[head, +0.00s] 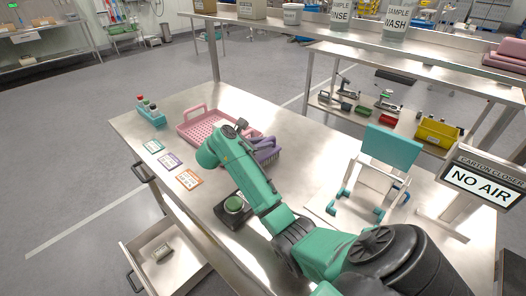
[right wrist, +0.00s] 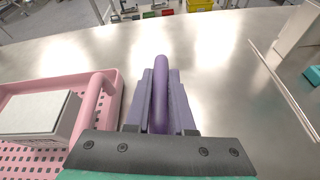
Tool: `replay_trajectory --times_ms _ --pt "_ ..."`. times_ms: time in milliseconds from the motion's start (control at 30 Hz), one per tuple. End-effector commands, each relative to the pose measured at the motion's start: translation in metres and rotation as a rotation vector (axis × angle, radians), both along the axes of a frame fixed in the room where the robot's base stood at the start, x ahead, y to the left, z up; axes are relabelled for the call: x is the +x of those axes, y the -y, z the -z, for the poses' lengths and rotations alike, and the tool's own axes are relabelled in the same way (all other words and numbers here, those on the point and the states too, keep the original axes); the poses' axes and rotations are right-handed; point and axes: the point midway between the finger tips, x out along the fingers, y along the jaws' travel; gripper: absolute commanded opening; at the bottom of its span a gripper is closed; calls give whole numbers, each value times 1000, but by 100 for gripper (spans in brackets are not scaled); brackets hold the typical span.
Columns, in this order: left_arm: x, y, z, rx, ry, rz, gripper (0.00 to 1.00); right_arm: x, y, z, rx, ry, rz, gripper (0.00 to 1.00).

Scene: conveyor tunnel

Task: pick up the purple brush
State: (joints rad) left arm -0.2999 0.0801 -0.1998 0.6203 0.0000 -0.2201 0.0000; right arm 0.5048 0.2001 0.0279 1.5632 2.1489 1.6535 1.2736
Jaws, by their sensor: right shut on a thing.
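The purple brush (right wrist: 161,90) shows in the right wrist view with its rounded handle upright between the fingers of my right gripper (right wrist: 160,100). The gripper is shut on it. In the head view, part of the purple brush (head: 267,151) shows beside my green right arm, just right of the pink basket; the arm hides the rest and most of the gripper. I cannot tell whether the brush touches the table. My left gripper is not in view.
The pink basket (head: 188,128) is close on the left, with a pale block (right wrist: 38,112) in it in the wrist view. A dark stand with a green round top (head: 233,204), colored cards (head: 189,179) and a teal-and-white frame (head: 392,147) share the steel table (head: 318,150).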

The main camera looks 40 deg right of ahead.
Motion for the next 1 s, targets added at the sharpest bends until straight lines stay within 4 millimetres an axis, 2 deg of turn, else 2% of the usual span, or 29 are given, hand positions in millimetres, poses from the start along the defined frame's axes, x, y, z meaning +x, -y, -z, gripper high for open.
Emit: replay_trajectory --times_ms 167,333,467,700,800,900,1000 --pt "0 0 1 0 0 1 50 0 0 -4 -1 3 0 0" --pt "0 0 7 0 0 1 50 1 0 -26 1 6 0 0" --pt "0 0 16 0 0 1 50 0 -1 -61 2 10 1 0" --pt "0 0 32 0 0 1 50 0 -1 -143 2 9 0 0" --pt "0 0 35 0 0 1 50 0 -1 -169 2 7 -1 0" --pt "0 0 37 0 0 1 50 0 0 -187 1 3 0 0" --pt "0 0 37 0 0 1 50 0 0 -197 1 0 -1 0"
